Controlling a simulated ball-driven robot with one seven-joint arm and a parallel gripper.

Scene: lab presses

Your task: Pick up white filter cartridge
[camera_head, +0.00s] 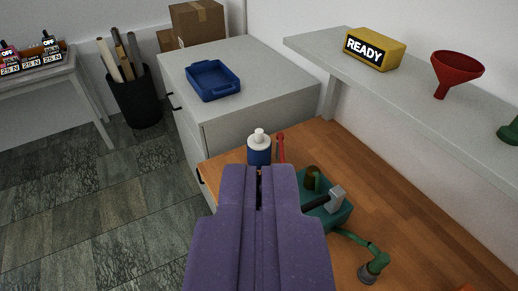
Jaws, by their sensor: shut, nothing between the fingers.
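My purple gripper (259,172) is shut and empty, pointing away from the camera over the near left part of the wooden worktop. Just beyond its tips in the picture stands an upright blue cylinder with a white top and knob (259,140). Its lower part is hidden behind the gripper. I cannot tell whether this is the white filter cartridge, and no other clear white cartridge shows. I cannot tell whether the fingertips touch it.
A red upright thing (281,148) stands right of the cylinder. A teal device with a grey lever (336,200) and a green bent pipe (362,243) sit right of my gripper. A shelf (420,85) with a yellow READY box (373,50) and red funnel (456,70) overhangs the right. A grey cabinet holds a blue tray (213,82).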

